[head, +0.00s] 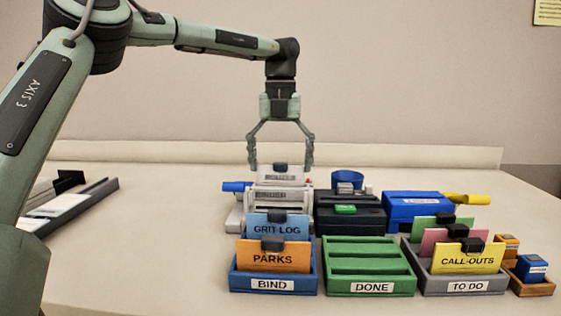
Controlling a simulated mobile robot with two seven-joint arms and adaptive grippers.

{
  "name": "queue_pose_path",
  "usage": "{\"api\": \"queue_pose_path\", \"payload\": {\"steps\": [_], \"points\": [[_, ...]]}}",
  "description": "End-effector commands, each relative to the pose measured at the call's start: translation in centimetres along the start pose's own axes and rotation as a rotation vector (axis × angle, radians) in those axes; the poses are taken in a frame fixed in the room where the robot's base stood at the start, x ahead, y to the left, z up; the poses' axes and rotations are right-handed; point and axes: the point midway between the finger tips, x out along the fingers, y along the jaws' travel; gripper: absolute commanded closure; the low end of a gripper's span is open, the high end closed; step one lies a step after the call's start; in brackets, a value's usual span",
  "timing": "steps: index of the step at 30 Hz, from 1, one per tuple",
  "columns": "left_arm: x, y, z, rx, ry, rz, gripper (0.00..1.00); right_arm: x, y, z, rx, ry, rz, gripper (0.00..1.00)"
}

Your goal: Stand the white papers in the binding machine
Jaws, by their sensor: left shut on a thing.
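The white papers (281,173) stand upright with a black clip at their top edge and a printed label too small to read surely. My left gripper (281,165) points straight down, with one finger on each side of the papers, shut on them. The white binding machine (264,195), marked BINDER, stands on the table directly below the papers. The papers' lower edge meets the machine's top in the picture; I cannot tell whether it is in the slot. My right gripper is not in view.
In front are a blue BIND tray (272,285) with orange and blue cards, a green DONE tray (372,287) with no cards, and a grey TO DO tray (467,286) with several cards. Black (350,217) and blue (417,209) machines stand right of the binder. The table's left middle is clear.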

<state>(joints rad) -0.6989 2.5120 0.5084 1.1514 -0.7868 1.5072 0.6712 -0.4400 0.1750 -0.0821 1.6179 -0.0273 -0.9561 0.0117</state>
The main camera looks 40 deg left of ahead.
Motion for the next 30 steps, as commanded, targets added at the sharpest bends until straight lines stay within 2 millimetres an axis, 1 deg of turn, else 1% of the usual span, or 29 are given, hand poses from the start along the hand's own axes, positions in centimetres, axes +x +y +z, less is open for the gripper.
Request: {"api": "queue_pose_path", "payload": {"steps": [5,11,12,14,22,24,26,30], "points": [[0.0,0.0,0.0,0.0,0.0,0.0,0.35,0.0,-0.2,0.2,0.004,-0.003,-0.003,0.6],[-0.1,0.0,0.0,0.0,0.0,0.0,0.35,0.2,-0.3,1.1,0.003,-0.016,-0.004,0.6],[-0.1,0.0,0.0,0.0,0.0,0.0,0.08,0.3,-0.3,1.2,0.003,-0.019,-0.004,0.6],[-0.1,0.0,0.0,0.0,0.0,0.0,0.01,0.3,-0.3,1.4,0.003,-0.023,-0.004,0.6],[0.0,0.0,0.0,0.0,0.0,0.0,0.0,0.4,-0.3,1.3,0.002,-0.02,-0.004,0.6],[-0.1,0.0,0.0,0.0,0.0,0.0,0.0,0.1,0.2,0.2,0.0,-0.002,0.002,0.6],[-0.3,0.0,0.0,0.0,-0.001,0.0,0.0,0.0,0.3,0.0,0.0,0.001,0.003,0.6],[-1.5,0.0,0.0,0.0,-0.001,0.0,0.0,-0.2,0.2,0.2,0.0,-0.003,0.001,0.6]]}}
